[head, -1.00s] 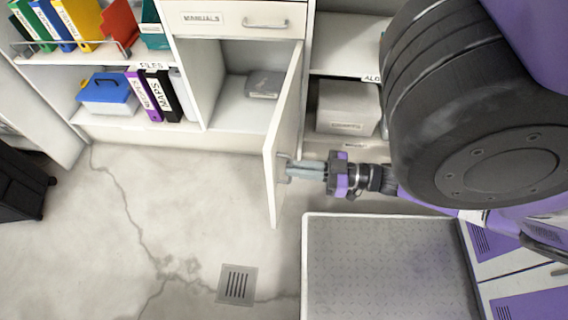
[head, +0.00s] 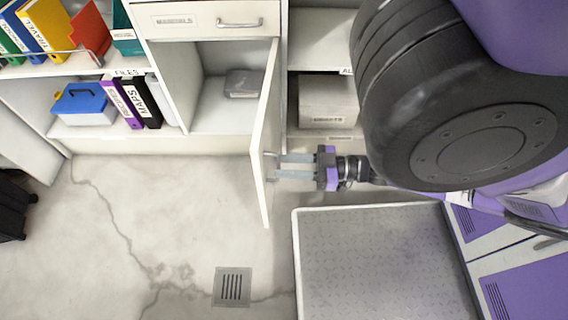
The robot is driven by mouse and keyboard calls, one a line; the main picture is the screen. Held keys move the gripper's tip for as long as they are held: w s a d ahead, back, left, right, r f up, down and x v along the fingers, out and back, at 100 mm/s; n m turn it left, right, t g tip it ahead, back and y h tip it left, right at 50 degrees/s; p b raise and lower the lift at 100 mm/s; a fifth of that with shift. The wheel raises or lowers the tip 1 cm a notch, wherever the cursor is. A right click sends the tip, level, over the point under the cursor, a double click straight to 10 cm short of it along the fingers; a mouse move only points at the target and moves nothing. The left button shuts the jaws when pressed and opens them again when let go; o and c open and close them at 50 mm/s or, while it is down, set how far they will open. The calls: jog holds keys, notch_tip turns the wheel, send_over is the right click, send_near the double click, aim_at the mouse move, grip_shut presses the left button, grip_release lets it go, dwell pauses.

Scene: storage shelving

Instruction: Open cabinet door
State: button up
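The white cabinet door (head: 262,160) stands swung wide open, hinged on the right side of the cabinet opening. The cabinet interior (head: 215,105) shows, with a grey box (head: 239,83) inside. My gripper (head: 276,166) is on the right, outer side of the door, with its two fingers parted and pointing left at it. A small part of the door handle (head: 270,155) shows near the fingertips. The fingers look apart from each other with a gap between; whether a tip touches the door I cannot tell.
A drawer (head: 210,20) above the cabinet is shut. Shelves at left hold binders (head: 130,100) and a blue-lidded box (head: 84,104). A grey box (head: 328,100) sits on the right shelf. My base platform is at lower right. The floor (head: 150,210) left of the door is clear.

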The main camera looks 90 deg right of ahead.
jog(key=s, duration=0.7)
jog(key=shift+a+p, duration=0.3)
jog(key=shift+p, duration=0.1)
jog(key=w+a+r+g+y, duration=0.1)
jog(key=w+a+r, duration=0.35)
jog(key=a, duration=0.25)
jog(key=w+a+r+n+g, duration=0.1)
jog(key=w+a+r, duration=0.35)
jog(key=a, duration=0.35)
jog(key=w+a+r+g+y, duration=0.1)
jog(key=w+a+r, duration=0.35)
jog(key=a, duration=0.25)
notch_tip(320, 180, up, 22)
jog(key=p, duration=2.3)
jog(key=shift+d, duration=0.25)
